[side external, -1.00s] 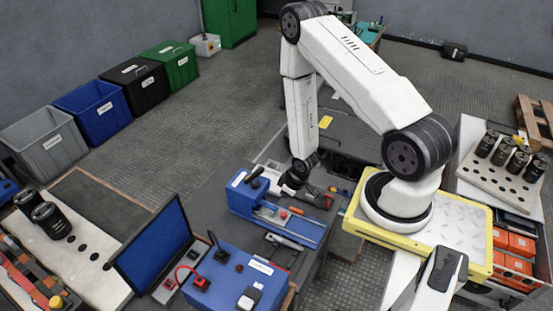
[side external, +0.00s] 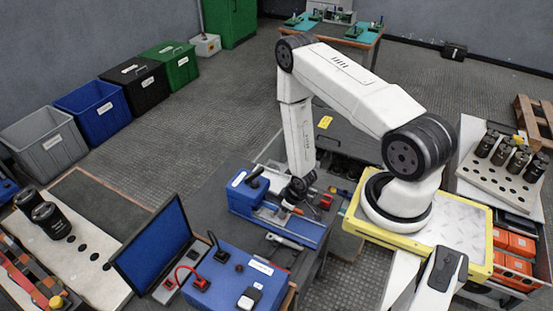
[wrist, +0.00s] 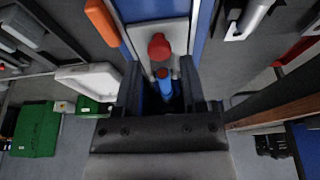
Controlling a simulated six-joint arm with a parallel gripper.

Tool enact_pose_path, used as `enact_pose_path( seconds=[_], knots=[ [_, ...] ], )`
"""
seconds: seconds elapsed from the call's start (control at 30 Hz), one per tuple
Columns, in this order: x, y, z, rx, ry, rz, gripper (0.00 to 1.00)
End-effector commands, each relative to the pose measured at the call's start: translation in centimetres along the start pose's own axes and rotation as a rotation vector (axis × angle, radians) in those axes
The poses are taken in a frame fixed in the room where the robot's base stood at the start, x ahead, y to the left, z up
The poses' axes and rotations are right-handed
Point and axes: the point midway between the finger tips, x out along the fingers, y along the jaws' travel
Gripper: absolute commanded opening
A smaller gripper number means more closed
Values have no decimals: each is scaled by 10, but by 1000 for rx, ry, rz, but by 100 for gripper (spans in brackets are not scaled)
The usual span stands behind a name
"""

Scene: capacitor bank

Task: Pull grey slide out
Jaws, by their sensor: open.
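The blue fixture (side external: 250,200) stands on the dark bench and has a black handle at its left end. In the wrist view its blue side (wrist: 205,30) edges a pale grey slide (wrist: 150,35) with a round red knob (wrist: 158,45). A small blue-tipped part (wrist: 165,84) shows below the knob, between the fingers. My gripper (wrist: 162,88) is open, its dark fingers apart on either side of that part. In the side view my gripper (side external: 297,190) is low over the fixture's right half and hides part of the slide. I cannot tell whether the fingers touch anything.
A laptop (side external: 155,250) and a blue box with a red cable (side external: 230,285) stand in front of the fixture. Loose tools with red parts (side external: 326,201) lie just right of my gripper. A light metal tool (side external: 285,240) lies along the fixture's front.

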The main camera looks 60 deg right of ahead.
Motion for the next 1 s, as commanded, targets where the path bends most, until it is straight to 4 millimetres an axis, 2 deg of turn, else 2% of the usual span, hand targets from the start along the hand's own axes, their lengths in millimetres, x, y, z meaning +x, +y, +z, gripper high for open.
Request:
enact_pose_path(
  seconds=[0.33, 0.93, 1.0],
  knots=[
    [15, 0, 4, 0, 1, 1, 53],
    [16, 0, 5, 0, 1, 1, 53],
    [16, 0, 5, 0, 1, 1, 31]
  ],
)
